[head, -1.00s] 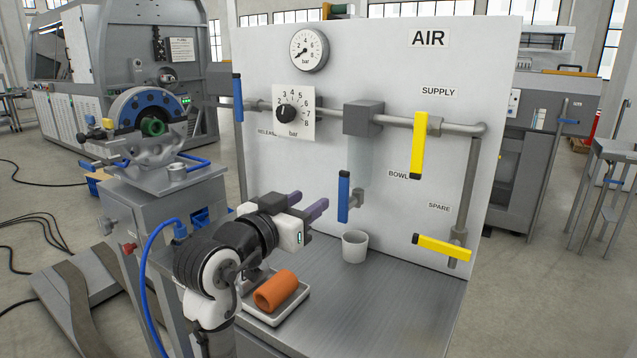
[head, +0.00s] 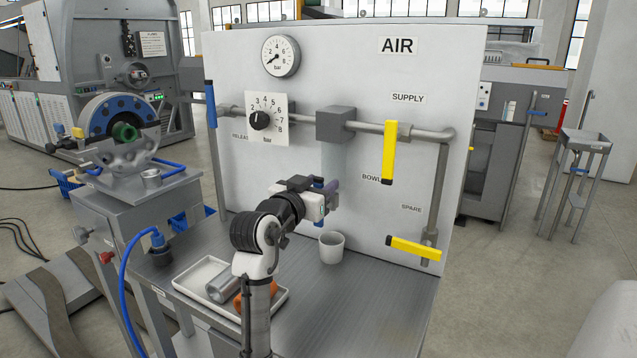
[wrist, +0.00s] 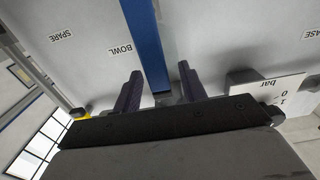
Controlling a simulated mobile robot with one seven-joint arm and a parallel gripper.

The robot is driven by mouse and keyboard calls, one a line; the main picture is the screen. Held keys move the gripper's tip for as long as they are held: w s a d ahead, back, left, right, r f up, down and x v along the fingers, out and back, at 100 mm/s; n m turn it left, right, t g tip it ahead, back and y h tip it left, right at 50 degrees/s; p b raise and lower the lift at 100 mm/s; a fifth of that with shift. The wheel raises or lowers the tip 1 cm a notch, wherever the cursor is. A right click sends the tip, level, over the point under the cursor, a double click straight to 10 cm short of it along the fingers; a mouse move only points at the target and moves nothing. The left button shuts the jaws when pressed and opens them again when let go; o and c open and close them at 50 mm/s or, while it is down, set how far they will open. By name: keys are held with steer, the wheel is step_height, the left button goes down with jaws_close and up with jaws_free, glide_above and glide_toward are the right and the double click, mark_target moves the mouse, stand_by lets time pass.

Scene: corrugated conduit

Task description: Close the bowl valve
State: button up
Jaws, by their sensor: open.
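The bowl valve's blue handle (wrist: 148,45) shows as a long bar in the wrist view, beside the BOWL label (wrist: 121,50). In the head view my arm hides nearly all of this handle; a small blue bit (head: 318,223) shows below my gripper (head: 330,190). My gripper is open at the panel. In the wrist view its two dark purple fingers (wrist: 158,82) stand on either side of the handle, with gaps visible. I cannot tell how deep the handle sits between them.
The yellow supply handle (head: 389,153) hangs vertical and the yellow spare handle (head: 413,248) is near horizontal. A white cup (head: 331,247) stands on the bench below my gripper. A tray (head: 197,286) holds a grey cylinder and an orange piece. The bench's right front is clear.

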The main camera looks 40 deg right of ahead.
jaws_close()
stand_by(0.5)
steer(key=s+d+f+m+b, duration=0.2)
steer(key=s+f+m+b, duration=0.4)
steer(key=m+b, duration=0.7)
steer(key=shift+d+f+m, duration=0.3)
steer(key=shift+f+m, duration=0.05)
steer(key=shift+m, duration=2.15)
steer(key=shift+s+b, duration=0.1)
steer(key=shift+b, duration=0.2)
jaws_free()
